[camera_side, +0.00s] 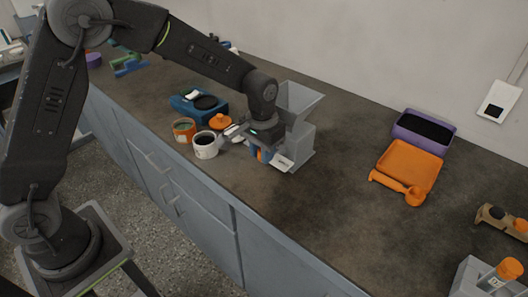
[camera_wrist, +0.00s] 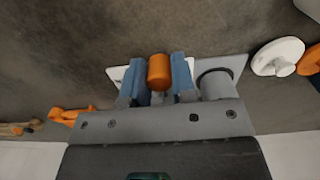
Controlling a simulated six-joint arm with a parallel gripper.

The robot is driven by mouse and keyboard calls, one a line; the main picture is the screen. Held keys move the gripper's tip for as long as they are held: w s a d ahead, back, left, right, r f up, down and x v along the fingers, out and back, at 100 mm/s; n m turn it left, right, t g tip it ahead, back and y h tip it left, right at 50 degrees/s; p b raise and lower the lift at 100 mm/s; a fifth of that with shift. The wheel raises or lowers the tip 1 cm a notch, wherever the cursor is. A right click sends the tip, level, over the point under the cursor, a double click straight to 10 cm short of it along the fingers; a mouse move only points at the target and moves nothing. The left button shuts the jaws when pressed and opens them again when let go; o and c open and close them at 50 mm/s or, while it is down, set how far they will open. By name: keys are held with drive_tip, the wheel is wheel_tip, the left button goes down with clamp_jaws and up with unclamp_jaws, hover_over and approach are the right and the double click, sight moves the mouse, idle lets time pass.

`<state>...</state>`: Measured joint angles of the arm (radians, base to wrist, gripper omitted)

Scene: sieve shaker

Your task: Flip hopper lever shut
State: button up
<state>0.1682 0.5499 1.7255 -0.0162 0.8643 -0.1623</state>
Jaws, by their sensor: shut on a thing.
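The grey hopper (camera_side: 299,100) stands on the bench in the middle of the side view, with its wide mouth up. Its lever shows in the wrist view as an orange rounded grip (camera_wrist: 159,72). My gripper (camera_wrist: 158,80) has its two blue fingers on either side of this grip and is shut on it. In the side view my gripper (camera_side: 261,155) is low at the front left of the hopper. There the lever is mostly hidden by my fingers and wrist. A grey round tube (camera_wrist: 215,84) of the hopper stands just right of my fingers in the wrist view.
An orange tray (camera_side: 409,167), an orange scoop (camera_side: 398,187) and a purple bin (camera_side: 423,132) lie right. Bench between is clear.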

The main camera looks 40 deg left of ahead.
drive_tip(key=shift+w+a+m, duration=0.2)
drive_tip(key=shift+a+m, duration=0.25)
drive_tip(key=shift+m, duration=0.45)
drive_tip(key=o, duration=0.9)
drive_tip(key=shift+o, duration=0.2)
wheel_tip(320, 180, up, 14)
drive_tip(key=shift+a, duration=0.1)
